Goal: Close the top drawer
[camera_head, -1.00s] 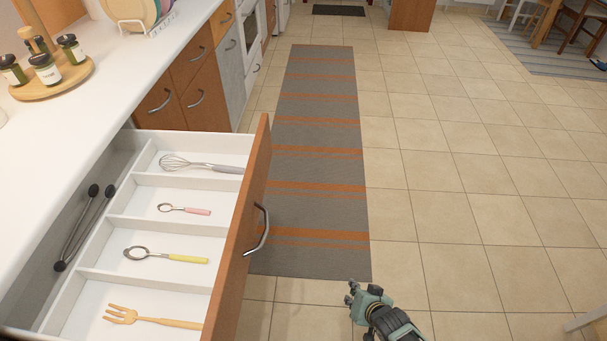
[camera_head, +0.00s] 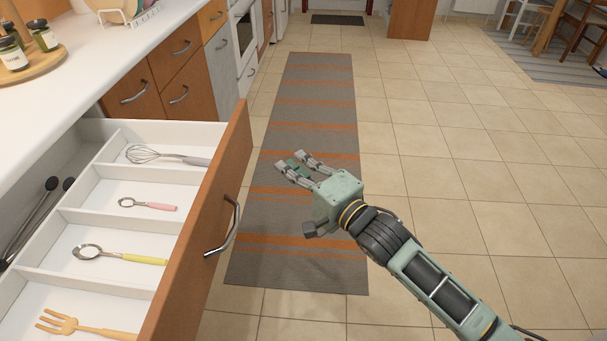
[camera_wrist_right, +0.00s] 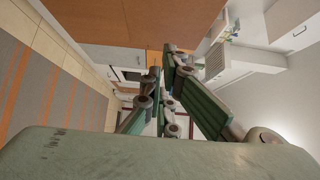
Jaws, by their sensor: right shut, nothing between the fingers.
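The top drawer (camera_head: 188,232) is pulled out from the counter at the left, with its brown wooden front facing right. Its curved metal handle (camera_head: 231,228) is on that front. Inside are a whisk (camera_head: 165,156), a pink-handled spoon (camera_head: 147,205), a yellow-handled spoon (camera_head: 120,255), a wooden fork (camera_head: 75,325) and dark tongs (camera_head: 35,215). My right gripper (camera_head: 290,160) is shut and empty, right of the drawer front and apart from it, above the striped rug. Its fingers also show in the right wrist view (camera_wrist_right: 163,75). My left gripper is out of view.
The white counter (camera_head: 110,65) carries a round wooden tray (camera_head: 45,70) with jars. Closed brown cabinets (camera_head: 135,98) stand beyond the drawer. A grey and orange rug (camera_head: 310,105) lies on the tiles. The tiled floor (camera_head: 450,140) to the right is clear.

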